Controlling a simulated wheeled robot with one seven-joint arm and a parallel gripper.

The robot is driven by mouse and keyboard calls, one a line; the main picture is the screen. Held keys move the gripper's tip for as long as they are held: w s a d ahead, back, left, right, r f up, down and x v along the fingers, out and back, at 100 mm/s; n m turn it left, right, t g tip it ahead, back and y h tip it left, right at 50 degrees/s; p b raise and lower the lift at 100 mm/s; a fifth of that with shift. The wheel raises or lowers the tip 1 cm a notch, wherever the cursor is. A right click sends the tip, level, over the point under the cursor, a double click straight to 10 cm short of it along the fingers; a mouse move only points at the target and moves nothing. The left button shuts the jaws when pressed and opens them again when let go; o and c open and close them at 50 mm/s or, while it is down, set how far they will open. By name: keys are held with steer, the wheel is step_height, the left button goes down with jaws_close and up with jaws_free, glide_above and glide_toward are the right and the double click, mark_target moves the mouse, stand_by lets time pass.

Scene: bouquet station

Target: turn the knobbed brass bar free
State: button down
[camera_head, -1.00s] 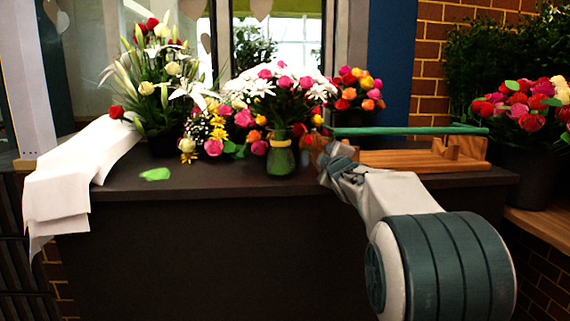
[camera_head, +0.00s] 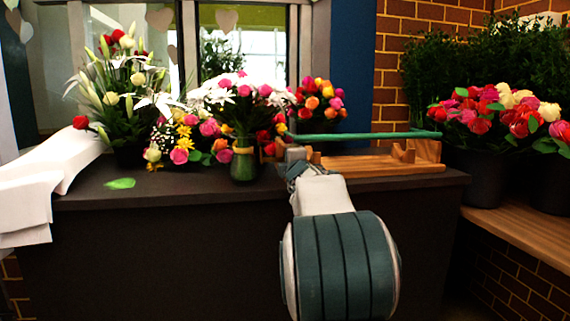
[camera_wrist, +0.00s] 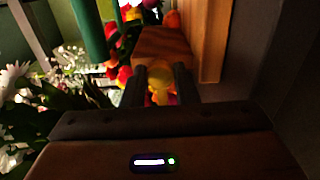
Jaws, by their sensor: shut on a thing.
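A wooden stand (camera_head: 370,168) sits on the dark counter, with a green rod (camera_head: 365,136) lying across its top. My gripper (camera_head: 292,160) is at the left end of the stand, partly hidden by my arm in the head view. In the wrist view, the two dark fingers of my gripper (camera_wrist: 161,88) are shut on a yellow, brass-coloured knob (camera_wrist: 160,80), which looks like the knob of the brass bar. The rest of the bar is hidden. The wooden stand's end (camera_wrist: 163,45) is just beyond the fingers, and the green rod (camera_wrist: 88,30) is to the left.
A green vase (camera_head: 243,163) of flowers stands close left of my gripper. More bouquets fill the back of the counter (camera_head: 190,190). A green leaf (camera_head: 120,183) and white paper (camera_head: 45,190) lie at the left. Pots of flowers (camera_head: 482,175) stand at the right.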

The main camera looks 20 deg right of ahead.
steer(key=c, duration=1.1)
jaws_free()
steer(key=shift+c, duration=0.2)
steer(key=v, duration=1.3)
steer(key=shift+s+b, duration=0.4)
steer(key=shift+b, duration=0.05)
steer(key=shift+a, duration=0.1)
